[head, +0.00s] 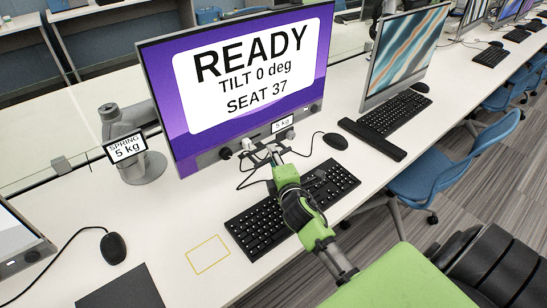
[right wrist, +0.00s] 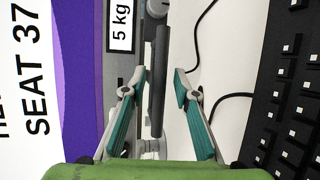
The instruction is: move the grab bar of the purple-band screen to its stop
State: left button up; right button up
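The purple-band screen (head: 318,62) stands on the desk, its display reading READY, TILT 0 deg, SEAT 37. Its lower edge and 5 kg label also show in the right wrist view (right wrist: 82,90). The dark grab bar (right wrist: 159,105) runs lengthwise between the fingers of my right gripper (right wrist: 163,75). The fingers are apart, one on each side of the bar; the right one has a clear gap, the left one is very close. In the head view my right gripper (head: 268,150) is at the screen's lower edge and largely hides the bar. My left gripper is not in view.
A keyboard (head: 258,228) lies below my right arm, with a mouse (head: 335,141) and cables beside it. A SPRING 5 kg sign (head: 126,147) stands left of the screen. Another monitor (head: 405,55) and a blue chair (head: 440,165) are to the right.

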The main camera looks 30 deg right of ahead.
grip_shut()
notch_tip(320, 180, down, 6)
jog(key=b, duration=0.4)
jog(key=shift+s, duration=0.1)
jog(key=shift+a, duration=0.1)
grip_release()
jog(key=shift+r, duration=0.1)
jog(key=v, duration=1.2)
jog(key=shift+r, duration=0.15)
